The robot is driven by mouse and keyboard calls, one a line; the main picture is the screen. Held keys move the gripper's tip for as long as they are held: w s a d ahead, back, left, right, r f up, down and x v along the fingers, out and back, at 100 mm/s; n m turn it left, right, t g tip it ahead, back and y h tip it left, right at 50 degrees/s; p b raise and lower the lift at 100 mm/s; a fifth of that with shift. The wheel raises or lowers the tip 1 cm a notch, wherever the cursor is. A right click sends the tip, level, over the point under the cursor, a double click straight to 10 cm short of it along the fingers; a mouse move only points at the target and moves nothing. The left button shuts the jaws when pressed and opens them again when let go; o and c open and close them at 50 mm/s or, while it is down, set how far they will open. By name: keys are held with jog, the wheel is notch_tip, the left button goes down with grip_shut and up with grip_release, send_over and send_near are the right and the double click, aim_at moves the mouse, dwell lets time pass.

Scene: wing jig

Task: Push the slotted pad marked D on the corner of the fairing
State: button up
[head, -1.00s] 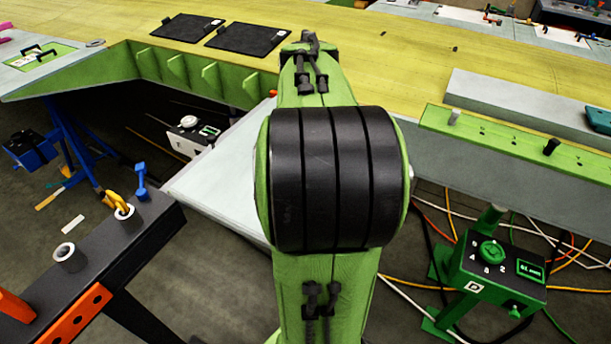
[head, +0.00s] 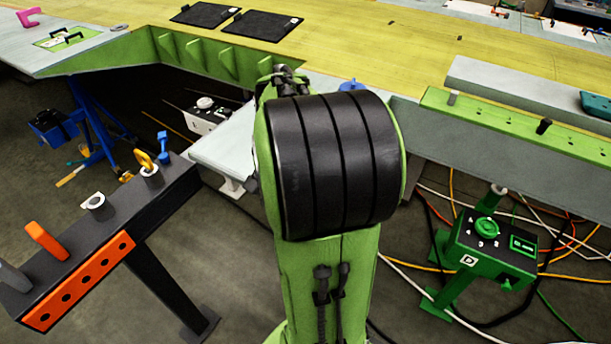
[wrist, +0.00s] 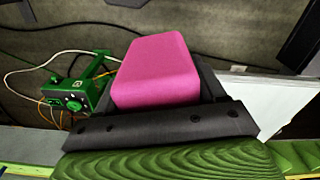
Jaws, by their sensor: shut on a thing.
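In the wrist view my gripper (wrist: 165,78) is shut on a pink block (wrist: 155,70) with rounded edges, which I take for the pad. No slot and no letter D shows on its visible faces. A pale flat panel (wrist: 255,98), perhaps the fairing, lies right of and beyond the block. It also shows in the head view (head: 228,148), partly behind my arm; which corner is meant I cannot tell. In the head view my arm hides the gripper and block.
A green control box (head: 492,250) marked D stands at lower right, with cables on the floor. A dark rack (head: 125,235) with pegs stands at left. The long yellow-topped bench (head: 345,50) spans the back. Another pink piece (head: 28,17) lies far left.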

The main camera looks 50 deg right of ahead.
jog(key=w+a+f+n, duration=0.7)
jog(key=w+a+f, duration=0.1)
jog(key=f, duration=0.4)
jog(key=w+a+f+n, duration=0.7)
jog(key=a+f, duration=0.4)
jog(key=f, duration=0.2)
jog(key=shift+w+a, duration=0.15)
jog(key=shift+w, duration=0.45)
jog(key=shift+r, duration=0.15)
